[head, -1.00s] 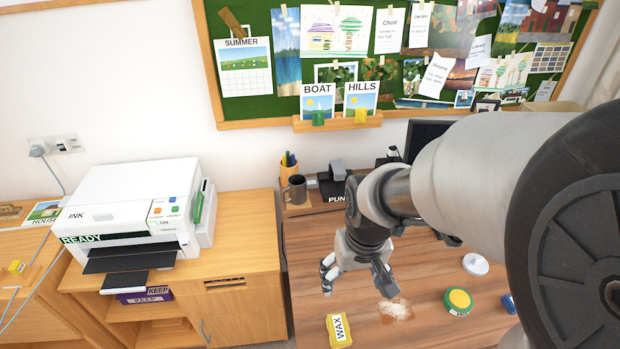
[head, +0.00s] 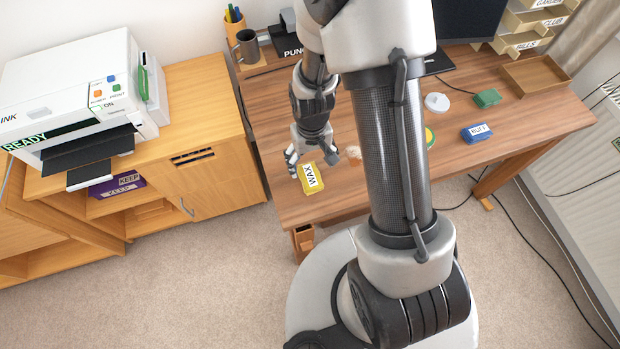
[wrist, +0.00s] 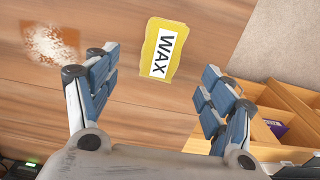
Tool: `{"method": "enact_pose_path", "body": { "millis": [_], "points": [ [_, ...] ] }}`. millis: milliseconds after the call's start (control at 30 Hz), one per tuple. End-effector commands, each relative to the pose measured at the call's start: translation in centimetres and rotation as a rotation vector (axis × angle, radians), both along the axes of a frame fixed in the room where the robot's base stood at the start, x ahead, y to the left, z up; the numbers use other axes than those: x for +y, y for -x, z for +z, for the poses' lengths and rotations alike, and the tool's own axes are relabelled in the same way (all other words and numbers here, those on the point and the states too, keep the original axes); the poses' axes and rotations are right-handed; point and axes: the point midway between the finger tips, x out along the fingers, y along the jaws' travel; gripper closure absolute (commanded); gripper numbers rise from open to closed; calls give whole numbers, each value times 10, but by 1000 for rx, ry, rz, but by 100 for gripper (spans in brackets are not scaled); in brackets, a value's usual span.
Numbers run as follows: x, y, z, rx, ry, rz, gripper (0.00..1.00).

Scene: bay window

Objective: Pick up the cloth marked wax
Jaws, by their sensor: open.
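The yellow cloth marked WAX (head: 311,178) lies flat on the wooden desk (head: 275,140), near its front left edge. It also shows in the wrist view (wrist: 160,50), its white label facing up. My gripper (head: 315,160) is just behind the cloth in the head view, pointing down over the desk. In the wrist view my gripper (wrist: 160,88) has its fingers spread wide, with nothing between the fingertips. The cloth lies beyond the fingertips, roughly centred between them, and does not appear to be touched.
A pale powdery patch (wrist: 52,45) is beside the cloth. A blue cloth marked BUFF (head: 477,133), a green block (head: 487,98) and a white round lid (head: 437,102) lie farther right. A green round tin (head: 429,138) is partly hidden by my arm. The printer (head: 75,90) stands left.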

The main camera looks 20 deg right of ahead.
Motion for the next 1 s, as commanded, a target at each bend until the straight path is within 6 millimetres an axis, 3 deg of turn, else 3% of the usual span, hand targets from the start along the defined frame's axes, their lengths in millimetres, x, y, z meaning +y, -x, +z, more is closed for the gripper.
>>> {"method": "enact_pose_path", "body": {
  "millis": [100,367,600,867,1000],
  "points": [
    [0,0,-15,1,0,0,25],
    [1,1,-30,0,0,0,25],
    [3,2,-66,2,0,0,25],
    [3,1,-69,-2,0,0,25],
    [3,1,-69,-1,0,0,33]
  ]
}}
